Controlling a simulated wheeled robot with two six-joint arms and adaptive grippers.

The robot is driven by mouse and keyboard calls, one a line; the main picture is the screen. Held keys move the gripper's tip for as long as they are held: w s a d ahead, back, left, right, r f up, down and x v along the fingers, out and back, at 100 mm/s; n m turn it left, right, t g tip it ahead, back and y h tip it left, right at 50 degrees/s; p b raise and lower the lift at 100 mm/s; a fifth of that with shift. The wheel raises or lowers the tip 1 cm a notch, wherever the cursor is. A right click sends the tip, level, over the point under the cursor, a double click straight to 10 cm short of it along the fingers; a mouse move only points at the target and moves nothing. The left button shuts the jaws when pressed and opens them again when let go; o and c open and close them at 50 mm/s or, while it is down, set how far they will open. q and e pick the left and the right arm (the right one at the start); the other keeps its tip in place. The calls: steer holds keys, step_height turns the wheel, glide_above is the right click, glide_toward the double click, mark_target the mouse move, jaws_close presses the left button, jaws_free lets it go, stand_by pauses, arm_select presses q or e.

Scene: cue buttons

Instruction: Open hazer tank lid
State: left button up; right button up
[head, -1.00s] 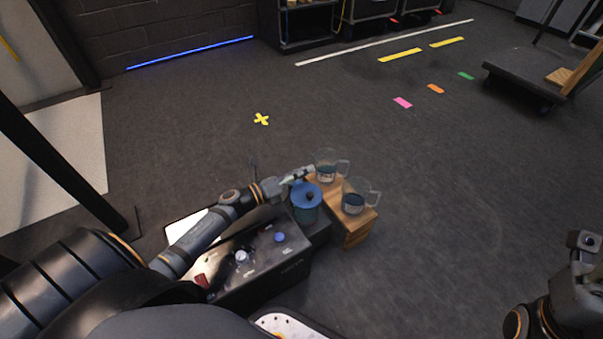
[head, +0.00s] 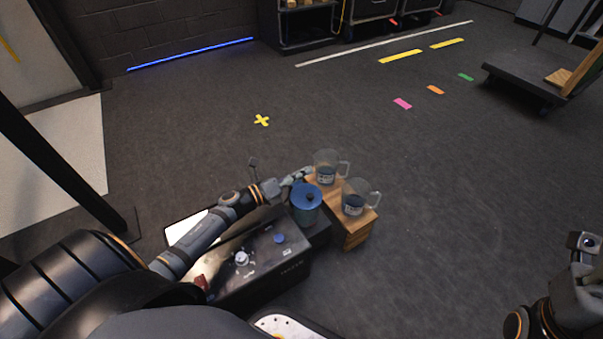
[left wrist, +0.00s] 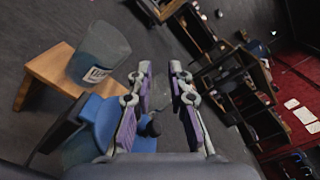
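The hazer (head: 255,275) is a black box with a knob and a blue button on its front panel. Its tank has a blue lid (head: 304,192) with a small dark knob (head: 310,197); the lid looks seated on the tank. The dark knob (left wrist: 153,128) shows behind the fingers there, with the blue lid (left wrist: 105,115) to the left. My right gripper (head: 585,242) is at the right edge, far from the hazer; its fingers are unclear.
Two clear mugs with labels, one (head: 326,168) by my left gripper and one (head: 355,197) to its right, stand on a small wooden stand (head: 355,232) touching or close to the tank's right side. A cart (head: 530,88) is at the far right.

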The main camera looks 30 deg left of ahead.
arm_select(q)
steer(key=o, duration=0.4)
steer(key=v, duration=1.1)
steer(key=shift+s+a, duration=0.3)
steer(key=shift+s, duration=0.15)
steer(key=shift+c, duration=0.3)
